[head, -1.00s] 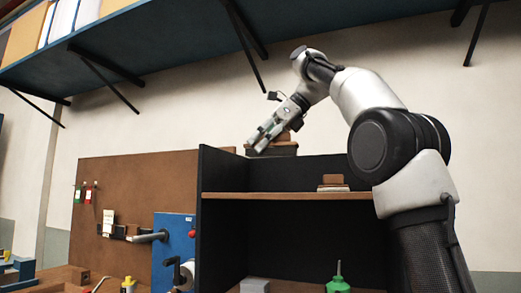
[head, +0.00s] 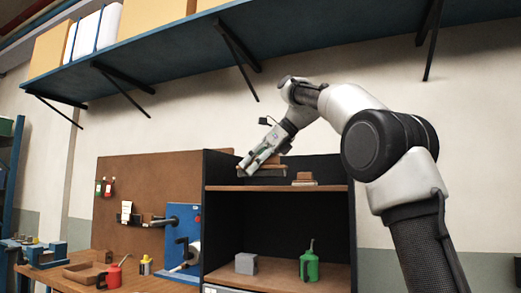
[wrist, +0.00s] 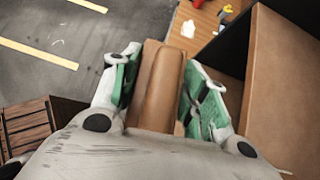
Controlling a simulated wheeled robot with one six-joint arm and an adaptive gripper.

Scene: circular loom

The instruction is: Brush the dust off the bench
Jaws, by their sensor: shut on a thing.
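My gripper (head: 254,166) is at the upper shelf of the black cabinet, angled down to the left. Its green-padded fingers (wrist: 158,95) are shut on a brown wooden piece (wrist: 160,85), which looks like the brush's handle. In the head view a dark, flat part (head: 264,173) shows just below the gripper; whether it touches the shelf I cannot tell.
A brown block on a pale base (head: 304,179) sits on the upper shelf (head: 330,187). A green oil can (head: 309,268) and grey block (head: 246,264) stand below. A red can (head: 113,275), wooden tray (head: 85,271) and blue fixture (head: 176,240) are on the left. A blue shelf (head: 290,35) hangs overhead.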

